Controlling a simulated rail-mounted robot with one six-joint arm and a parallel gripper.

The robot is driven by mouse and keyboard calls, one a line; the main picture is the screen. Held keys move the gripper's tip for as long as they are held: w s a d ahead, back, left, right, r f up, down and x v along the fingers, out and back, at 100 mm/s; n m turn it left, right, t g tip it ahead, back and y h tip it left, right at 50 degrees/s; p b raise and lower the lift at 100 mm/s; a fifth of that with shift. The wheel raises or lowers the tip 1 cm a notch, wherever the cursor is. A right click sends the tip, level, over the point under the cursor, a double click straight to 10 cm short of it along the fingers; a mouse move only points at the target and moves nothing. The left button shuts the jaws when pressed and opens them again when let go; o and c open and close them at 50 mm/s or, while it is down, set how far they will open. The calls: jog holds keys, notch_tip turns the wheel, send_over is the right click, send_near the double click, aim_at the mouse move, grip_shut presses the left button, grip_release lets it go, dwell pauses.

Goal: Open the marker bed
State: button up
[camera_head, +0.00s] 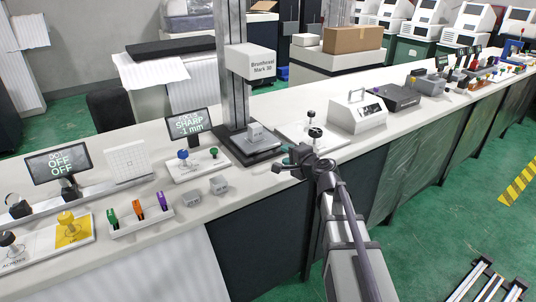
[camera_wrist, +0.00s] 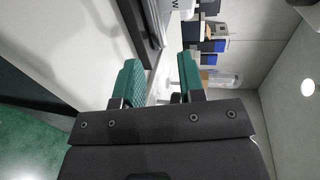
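The marking machine (camera_head: 250,62), lettered "Mark 3D", stands on a column behind the bench's front edge. Its dark base bed (camera_head: 237,148) carries a grey block (camera_head: 256,133); I cannot tell from here whether the bed is open or closed. A white plate (camera_head: 290,130) with black-knobbed levers (camera_head: 315,132) sits just right of the bed. My gripper (camera_head: 287,161) is in front of the bed, near the bench edge. In the wrist view its green fingers (camera_wrist: 160,78) are apart, with nothing visible between them.
Left of the bed are a blue- and green-knobbed panel (camera_head: 197,163), two small grey blocks (camera_head: 219,185), a holder with coloured pieces (camera_head: 140,220) and a yellow-knobbed panel (camera_head: 72,231). A white box with a handle (camera_head: 357,112) stands right. The bench front is a drop to green floor.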

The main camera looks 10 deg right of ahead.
aim_at(272, 147)
jog(key=b+x, duration=0.2)
jog(key=x, duration=0.8)
jog(key=shift+a, duration=0.1)
grip_shut()
